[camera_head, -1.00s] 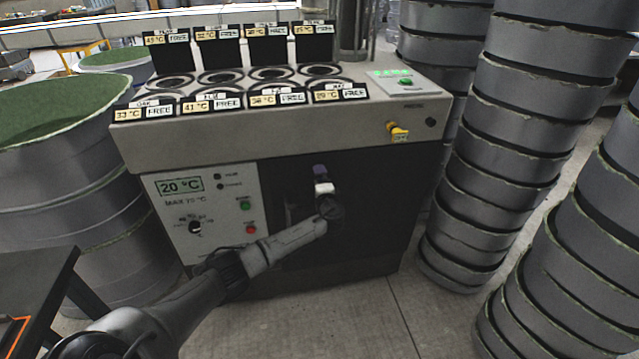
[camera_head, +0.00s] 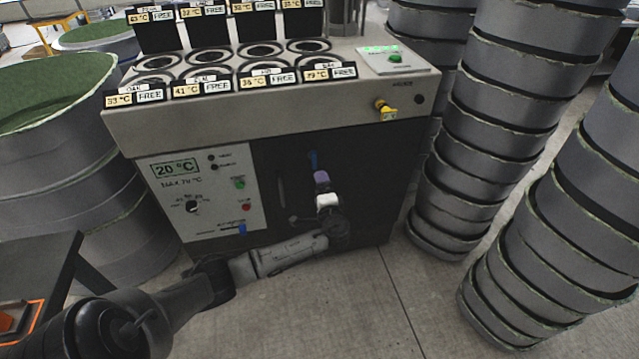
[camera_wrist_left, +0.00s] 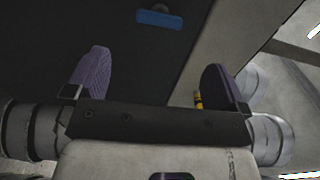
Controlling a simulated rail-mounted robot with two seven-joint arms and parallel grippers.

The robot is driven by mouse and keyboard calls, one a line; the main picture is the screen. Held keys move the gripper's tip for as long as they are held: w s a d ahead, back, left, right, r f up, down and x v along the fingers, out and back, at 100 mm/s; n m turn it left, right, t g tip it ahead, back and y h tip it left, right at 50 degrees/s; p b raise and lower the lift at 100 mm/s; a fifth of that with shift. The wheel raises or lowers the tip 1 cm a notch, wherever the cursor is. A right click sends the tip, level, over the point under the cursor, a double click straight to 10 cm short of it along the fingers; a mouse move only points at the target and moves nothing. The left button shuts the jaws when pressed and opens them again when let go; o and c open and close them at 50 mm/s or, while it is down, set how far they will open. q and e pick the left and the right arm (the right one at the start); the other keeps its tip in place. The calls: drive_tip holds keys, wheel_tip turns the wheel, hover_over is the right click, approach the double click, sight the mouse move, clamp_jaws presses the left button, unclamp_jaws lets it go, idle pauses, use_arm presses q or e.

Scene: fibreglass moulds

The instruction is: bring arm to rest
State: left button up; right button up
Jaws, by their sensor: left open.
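My left arm reaches in from the lower left in the head view. Its left gripper (camera_head: 320,176) is in front of the dark front panel of the grey heated machine (camera_head: 270,125), with a purple finger and white body showing. In the left wrist view the left gripper (camera_wrist_left: 156,78) has its two purple fingers wide apart with nothing between them. A small blue part (camera_wrist_left: 160,19) on the dark surface lies beyond the fingertips, apart from them. My right gripper is not in view.
Stacked grey round moulds (camera_head: 490,130) stand close at the right. Large grey drums with green tops (camera_head: 50,95) stand at the left. A dark table (camera_head: 35,260) is at the lower left. Bare concrete floor (camera_head: 350,310) lies in front of the machine.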

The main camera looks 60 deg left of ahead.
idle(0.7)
use_arm(q)
drive_tip(key=s+d+r+t+h+p, duration=0.15)
drive_tip(key=d+h, duration=0.25)
drive_tip(key=d, duration=0.4)
drive_tip(key=s+d+r+h+p, duration=0.1)
drive_tip(key=s+d+r+h, duration=0.15)
drive_tip(key=d+h, duration=0.4)
drive_tip(key=s+d+r+t+h+p, duration=0.1)
drive_tip(key=s+d+h, duration=0.15)
drive_tip(key=d, duration=0.65)
drive_tip(key=s+d+f+n+g+h+p, duration=0.1)
drive_tip(key=s+d+g+h+p, duration=0.25)
drive_tip(key=s, duration=0.95)
drive_tip(key=s+d+f+n+g+h+p, duration=0.15)
drive_tip(key=s+d+p, duration=0.4)
drive_tip(key=s, duration=0.65)
wheel_tip(320, 180, up, 38)
drive_tip(key=p, duration=3.6)
drive_tip(key=shift+w+d+f+m+y+p, duration=0.25)
drive_tip(key=shift+d+m+y+p, duration=0.1)
drive_tip(key=shift+d+y, duration=0.05)
